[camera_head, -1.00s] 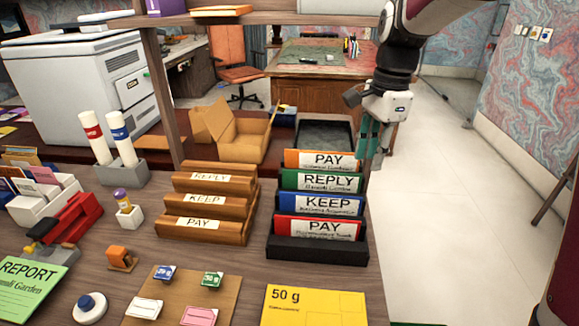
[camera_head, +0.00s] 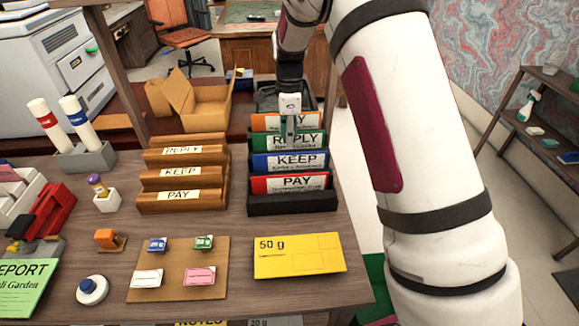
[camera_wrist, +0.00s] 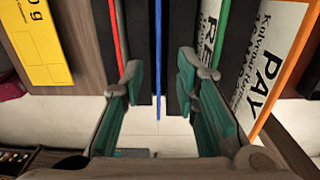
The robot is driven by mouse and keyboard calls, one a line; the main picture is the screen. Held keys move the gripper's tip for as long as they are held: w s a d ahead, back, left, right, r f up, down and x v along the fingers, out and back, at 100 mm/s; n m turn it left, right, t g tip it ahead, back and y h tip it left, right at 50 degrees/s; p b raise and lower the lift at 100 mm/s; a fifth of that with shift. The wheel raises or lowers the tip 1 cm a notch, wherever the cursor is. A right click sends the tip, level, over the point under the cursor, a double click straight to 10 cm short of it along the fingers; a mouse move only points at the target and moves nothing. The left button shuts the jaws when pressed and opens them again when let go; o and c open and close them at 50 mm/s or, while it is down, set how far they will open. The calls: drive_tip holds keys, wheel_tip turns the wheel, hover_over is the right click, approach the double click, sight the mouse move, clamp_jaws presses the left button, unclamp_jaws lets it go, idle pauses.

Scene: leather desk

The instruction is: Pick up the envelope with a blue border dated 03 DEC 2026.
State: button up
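A blue-bordered card marked KEEP (camera_head: 291,161) stands in the black rack (camera_head: 292,206); it is the only blue-edged one there, and no date is legible. Its blue edge (camera_wrist: 158,55) also shows in the wrist view, in line with the gap between my fingers. A red-bordered PAY card (camera_head: 290,183) stands in front of it; a green REPLY card (camera_head: 265,142) and an orange PAY card (camera_head: 262,122) stand behind. My gripper (camera_wrist: 163,100) is open, with teal finger pads apart, over the rack; its fingers (camera_head: 291,128) overlap the rear cards in the head view.
A wooden rack (camera_head: 183,180) with REPLY, KEEP and PAY labels stands left of the black one. An open cardboard box (camera_head: 200,105) is behind. A yellow 50 g envelope (camera_head: 299,256) lies in front. The desk ends just right of the rack.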

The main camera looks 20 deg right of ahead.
hover_over(290, 167)
drive_tip(key=shift+w+f+p, duration=0.15)
drive_tip(key=shift+f+p, duration=0.3)
drive_tip(key=shift+f, duration=2.5)
drive_tip(key=shift+c, duration=0.5)
clamp_jaws()
